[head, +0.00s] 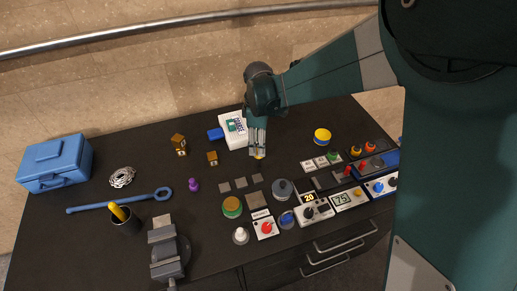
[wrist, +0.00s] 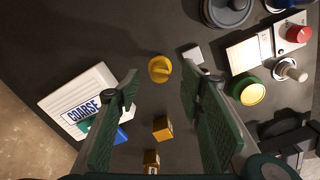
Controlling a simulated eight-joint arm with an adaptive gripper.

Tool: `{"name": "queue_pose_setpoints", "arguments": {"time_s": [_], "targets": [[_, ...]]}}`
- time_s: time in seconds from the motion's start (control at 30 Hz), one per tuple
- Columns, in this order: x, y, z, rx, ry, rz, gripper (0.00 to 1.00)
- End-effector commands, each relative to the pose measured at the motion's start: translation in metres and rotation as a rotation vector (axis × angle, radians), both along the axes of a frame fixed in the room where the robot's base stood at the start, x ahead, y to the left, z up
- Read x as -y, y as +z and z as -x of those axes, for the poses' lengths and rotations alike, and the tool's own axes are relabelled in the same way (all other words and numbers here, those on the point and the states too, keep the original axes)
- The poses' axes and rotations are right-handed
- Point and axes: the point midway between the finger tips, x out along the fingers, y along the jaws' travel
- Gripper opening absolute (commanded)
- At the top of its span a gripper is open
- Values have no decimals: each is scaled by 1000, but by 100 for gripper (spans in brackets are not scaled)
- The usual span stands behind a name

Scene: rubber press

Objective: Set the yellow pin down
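The yellow pin (wrist: 160,68) shows in the wrist view as a round yellow top with a raised ridge, on the dark tabletop. It lies just beyond the gap between my fingertips, with clear space on both sides. My gripper (wrist: 160,80) is open and touches nothing that I can see. In the head view my gripper (head: 258,148) points down over the middle of the table, and a small bit of yellow (head: 259,156) shows at its tips. The pin's lower part is hidden, and its exact height against the table is hard to tell.
A white box marked COARSE (wrist: 80,105) with a blue part stands close beside my gripper. Gold cubes (head: 212,158), grey square plates (head: 240,183) and a purple pin (head: 194,185) are nearby. Control boxes and knobs (head: 347,199) crowd the right; a vise (head: 167,250) stands front left.

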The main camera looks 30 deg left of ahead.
Motion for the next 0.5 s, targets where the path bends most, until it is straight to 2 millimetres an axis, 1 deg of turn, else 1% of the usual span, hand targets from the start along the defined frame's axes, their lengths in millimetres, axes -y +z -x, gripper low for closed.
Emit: {"name": "queue_pose_setpoints", "arguments": {"time_s": [0.13,0.5], "targets": [[0,8,0,0,0,0,38],[0,9,0,0,0,0,38]]}}
